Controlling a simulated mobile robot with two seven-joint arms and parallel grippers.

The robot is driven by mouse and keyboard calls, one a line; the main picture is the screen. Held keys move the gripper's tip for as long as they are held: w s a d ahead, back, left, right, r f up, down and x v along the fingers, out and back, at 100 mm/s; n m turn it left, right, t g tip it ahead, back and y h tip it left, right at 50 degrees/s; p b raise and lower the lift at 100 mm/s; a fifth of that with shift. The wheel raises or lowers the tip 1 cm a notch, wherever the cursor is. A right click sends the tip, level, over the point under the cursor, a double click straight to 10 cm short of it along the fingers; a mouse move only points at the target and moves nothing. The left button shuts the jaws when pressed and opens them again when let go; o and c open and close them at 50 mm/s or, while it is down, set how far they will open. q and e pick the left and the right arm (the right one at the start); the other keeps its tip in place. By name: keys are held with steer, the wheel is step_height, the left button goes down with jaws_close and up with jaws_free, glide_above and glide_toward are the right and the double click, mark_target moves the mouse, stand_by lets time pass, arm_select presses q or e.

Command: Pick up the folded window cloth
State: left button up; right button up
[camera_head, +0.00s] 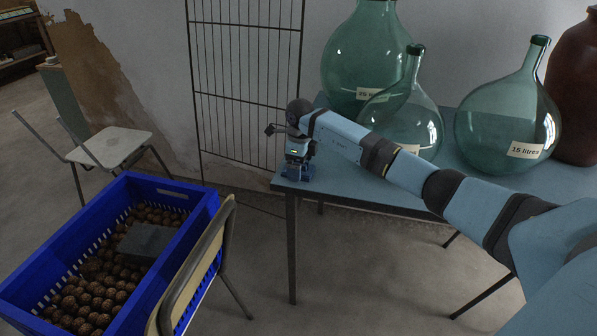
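My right arm reaches in from the right across the table. My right gripper (298,171) points down at the table's near left corner. A small dark blue patch (308,175) shows right under and around the fingertips; it looks like the folded window cloth, but the gripper covers most of it. I cannot tell whether the fingers are open or closed on it. It appears to lie on the tabletop. My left gripper is not in view.
Green glass demijohns (505,118) and a brown vessel (577,90) stand on the blue table (345,188). A blue crate (185,232) holds walnuts (95,290) and a grey block (145,243). A chair back (195,265) stands beside it. A wire rack (240,80) stands behind.

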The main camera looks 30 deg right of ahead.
steer(key=shift+f, duration=0.45)
steer(key=c, duration=1)
steer(key=shift+r, duration=0.15)
step_height(320, 180, up, 20)
steer(key=p, duration=0.3)
